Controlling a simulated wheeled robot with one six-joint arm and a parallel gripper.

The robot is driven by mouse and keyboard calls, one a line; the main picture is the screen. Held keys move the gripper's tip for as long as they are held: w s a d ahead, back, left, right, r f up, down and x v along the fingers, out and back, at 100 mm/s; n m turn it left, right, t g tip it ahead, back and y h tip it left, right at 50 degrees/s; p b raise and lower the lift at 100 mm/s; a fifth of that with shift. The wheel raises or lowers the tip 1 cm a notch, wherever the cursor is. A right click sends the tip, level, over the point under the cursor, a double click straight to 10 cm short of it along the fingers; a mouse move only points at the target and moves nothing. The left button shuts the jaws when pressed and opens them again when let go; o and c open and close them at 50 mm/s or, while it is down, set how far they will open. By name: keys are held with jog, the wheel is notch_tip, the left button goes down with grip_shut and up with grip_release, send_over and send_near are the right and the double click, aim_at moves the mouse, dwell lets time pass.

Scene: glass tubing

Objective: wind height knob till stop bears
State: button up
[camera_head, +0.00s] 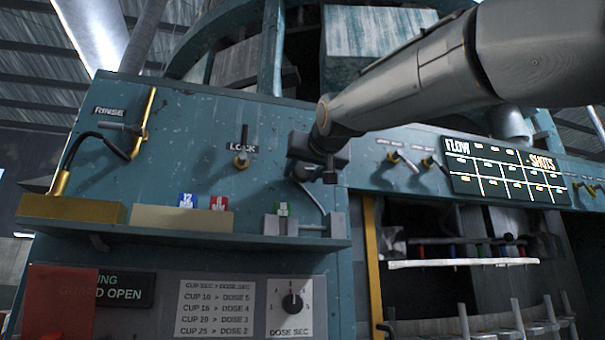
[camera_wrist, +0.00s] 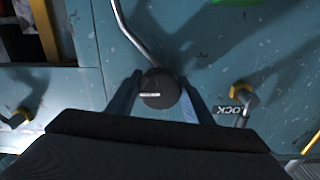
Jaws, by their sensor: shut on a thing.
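My gripper (camera_head: 318,162) is at the blue-green panel, right of the LOCK lever and above the narrow shelf. In the wrist view my gripper (camera_wrist: 160,92) has its two dark fingers on either side of a round black knob (camera_wrist: 160,88) and is shut on it. The knob's face carries a small pale mark. A bent metal rod (camera_wrist: 133,35) runs from beside the knob; it also shows below my gripper in the head view (camera_head: 314,198). I cannot tell which part is the stop, or whether anything bears on it.
The LOCK lever (camera_head: 241,150) stands left of my gripper. The shelf (camera_head: 190,236) below holds blocks and a grey bracket (camera_head: 282,222) with a green tag. A brass RINSE pipe (camera_head: 145,125) is at left. A lit FLOW/SHOTS board (camera_head: 503,172) and levers are at right.

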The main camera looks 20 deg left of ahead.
jog(key=m+b, duration=0.1)
jog(key=m, duration=0.5)
dwell(0.3)
jog(key=shift+m, duration=0.3)
jog(key=o, duration=1)
jog(key=shift+s, duration=0.1)
jog(key=shift+b+v, duration=1.25)
jog(key=shift+v, duration=2.6)
